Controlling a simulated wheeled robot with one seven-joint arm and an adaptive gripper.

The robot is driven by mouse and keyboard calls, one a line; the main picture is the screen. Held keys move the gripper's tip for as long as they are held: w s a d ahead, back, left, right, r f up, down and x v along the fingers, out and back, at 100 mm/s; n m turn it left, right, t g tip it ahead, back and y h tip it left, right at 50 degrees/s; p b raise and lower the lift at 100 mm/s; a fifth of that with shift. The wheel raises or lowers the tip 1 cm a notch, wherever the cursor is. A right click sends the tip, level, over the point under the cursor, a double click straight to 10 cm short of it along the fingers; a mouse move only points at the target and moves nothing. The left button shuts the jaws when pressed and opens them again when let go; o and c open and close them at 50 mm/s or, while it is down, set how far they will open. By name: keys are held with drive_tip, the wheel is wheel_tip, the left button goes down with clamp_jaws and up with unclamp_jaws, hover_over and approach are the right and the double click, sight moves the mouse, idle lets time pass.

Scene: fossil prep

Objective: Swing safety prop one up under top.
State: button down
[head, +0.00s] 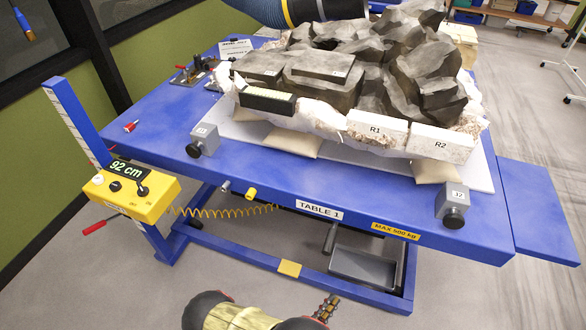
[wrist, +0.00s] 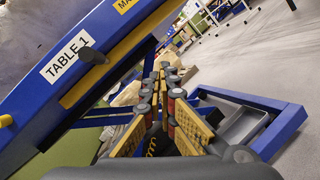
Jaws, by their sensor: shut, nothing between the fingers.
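The blue table top (head: 400,212), labelled TABLE 1, stands on a blue frame. A dark round grip (head: 330,238) sticks out below its front edge; it also shows in the wrist view (wrist: 93,52), beside a yellow bar (wrist: 88,82) along the underside. I cannot tell for certain that these are safety prop one. My gripper (head: 328,303) is low in front of the table, below the grip and apart from it. In the wrist view my gripper (wrist: 168,76) is shut and empty, pointing toward the lower frame.
A grey tray (head: 362,268) sits inside the lower frame (head: 340,285). A yellow control box (head: 130,190) reading 92 cm hangs at left with a coiled cable (head: 225,211). Heavy rocks (head: 325,65) lie on the top. Floor in front is clear.

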drive_tip(key=s+d+r+m+g+y, duration=0.1)
drive_tip(key=r+m, duration=0.5)
drive_tip(key=r, duration=0.9)
drive_tip(key=s+d+r+m+g+y, duration=0.2)
drive_tip(key=r+m+g+y, duration=0.3)
drive_tip(key=r, duration=1)
drive_tip(key=s+d+r+m+g+y, duration=0.2)
drive_tip(key=r+m+y, duration=0.4)
drive_tip(key=r, duration=1)
drive_tip(key=d+m+g, duration=0.1)
drive_tip(key=d+m, duration=0.1)
drive_tip(key=shift+s+m+g+y, duration=0.15)
drive_tip(key=shift+m+g+y, duration=0.25)
